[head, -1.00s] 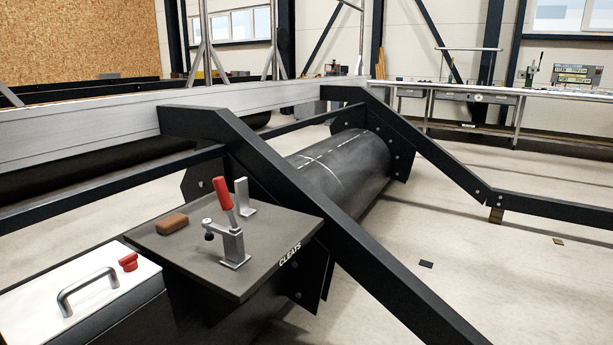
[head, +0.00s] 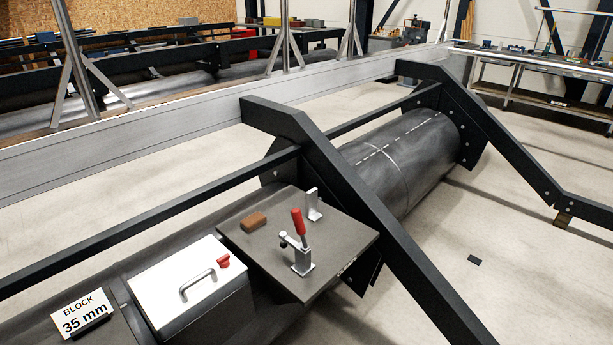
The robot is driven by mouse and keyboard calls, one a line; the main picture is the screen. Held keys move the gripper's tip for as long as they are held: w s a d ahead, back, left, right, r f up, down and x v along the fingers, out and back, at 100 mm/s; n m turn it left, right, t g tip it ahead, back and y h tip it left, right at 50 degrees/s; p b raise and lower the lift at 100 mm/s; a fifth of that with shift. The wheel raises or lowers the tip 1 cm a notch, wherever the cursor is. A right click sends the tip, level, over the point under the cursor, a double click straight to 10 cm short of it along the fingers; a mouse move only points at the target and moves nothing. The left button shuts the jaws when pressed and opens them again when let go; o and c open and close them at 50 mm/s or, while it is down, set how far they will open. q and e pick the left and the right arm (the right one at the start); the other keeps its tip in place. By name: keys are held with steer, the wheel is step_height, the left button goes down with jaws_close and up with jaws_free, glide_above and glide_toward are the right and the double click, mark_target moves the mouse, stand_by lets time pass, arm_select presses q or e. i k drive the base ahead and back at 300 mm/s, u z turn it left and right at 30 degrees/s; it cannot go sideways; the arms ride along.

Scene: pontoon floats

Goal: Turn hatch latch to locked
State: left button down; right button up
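The hatch is a white box lid (head: 186,284) with a grey bar handle (head: 198,286). A small red latch knob (head: 223,261) sits at the lid's right edge, near the dark plate. Which way the latch is turned is too small to tell. Neither of my grippers shows in the head view.
A dark plate (head: 250,262) right of the box carries a red-handled toggle clamp (head: 301,245), a brown block (head: 254,221) and a metal bracket (head: 314,205). A "BLOCK 35 mm" sign (head: 83,312) stands left. Black frame beams (head: 372,210) cross over the float (head: 405,160).

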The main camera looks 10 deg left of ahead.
mark_target(223, 262)
steer(key=u, duration=0.5)
steer(key=k, duration=0.65)
steer(key=i, duration=0.5)
steer(key=z, duration=0.85)
steer(key=i, duration=0.85)
steer(key=u, duration=0.75)
steer(key=i, duration=0.65)
steer(key=u, duration=0.75)
